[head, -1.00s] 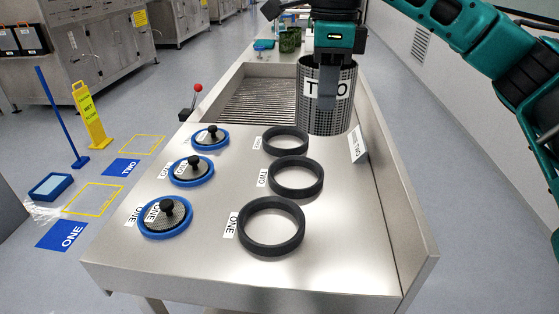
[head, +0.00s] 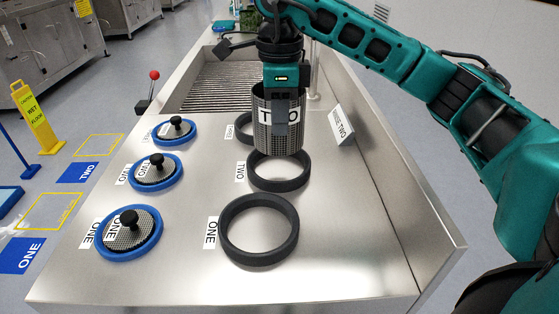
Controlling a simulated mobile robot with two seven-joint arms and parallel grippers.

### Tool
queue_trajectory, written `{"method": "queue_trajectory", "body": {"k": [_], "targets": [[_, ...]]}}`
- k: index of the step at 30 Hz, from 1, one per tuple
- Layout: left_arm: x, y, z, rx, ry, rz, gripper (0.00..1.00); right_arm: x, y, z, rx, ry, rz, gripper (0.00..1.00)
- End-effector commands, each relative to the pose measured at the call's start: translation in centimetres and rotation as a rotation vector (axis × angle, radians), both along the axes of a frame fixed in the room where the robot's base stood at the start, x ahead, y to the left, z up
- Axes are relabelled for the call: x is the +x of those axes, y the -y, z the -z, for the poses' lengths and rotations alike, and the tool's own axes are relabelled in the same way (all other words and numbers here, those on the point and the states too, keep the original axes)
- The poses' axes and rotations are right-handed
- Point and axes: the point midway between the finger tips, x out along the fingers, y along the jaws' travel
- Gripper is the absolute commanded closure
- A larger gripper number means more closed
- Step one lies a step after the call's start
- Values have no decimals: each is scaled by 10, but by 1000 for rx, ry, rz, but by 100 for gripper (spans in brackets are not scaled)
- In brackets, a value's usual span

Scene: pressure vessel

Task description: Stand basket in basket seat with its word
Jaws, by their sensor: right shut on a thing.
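My right gripper (head: 281,122), reaching in from the right, is shut on the wall of a dark mesh basket (head: 263,125). The basket's white label is partly covered by the finger and shows T and O. The basket is upright, with its lower edge over the rear part of the black ring seat labelled TWO (head: 280,184). The ring's front inside still shows, and I cannot tell how high the basket is above it. The seat labelled ONE (head: 260,258) is empty in front. A third seat (head: 244,126) is partly hidden behind the basket. My left gripper is not in view.
Blue-rimmed mesh lids with black knobs, ONE (head: 130,232), TWO (head: 155,172) and a third (head: 174,130), stand on the left of the steel bench (head: 180,270). A sign ending in TWO (head: 341,125) stands at right by the raised bench edge. A grate (head: 230,85) lies behind.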

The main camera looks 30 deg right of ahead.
Motion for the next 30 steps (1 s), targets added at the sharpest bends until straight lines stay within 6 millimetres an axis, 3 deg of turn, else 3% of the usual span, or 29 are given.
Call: {"method": "queue_trajectory", "body": {"k": [3,11,18,29,30], "targets": [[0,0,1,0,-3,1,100,0,1,20,-1,2,1,100],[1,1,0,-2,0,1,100,0,0,38,-1,1,1,100],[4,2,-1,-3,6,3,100,0,1,72,-1,2,1,100],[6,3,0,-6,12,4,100,0,0,77,0,4,0,100],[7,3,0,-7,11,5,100,0,0,77,0,2,0,91]]}}
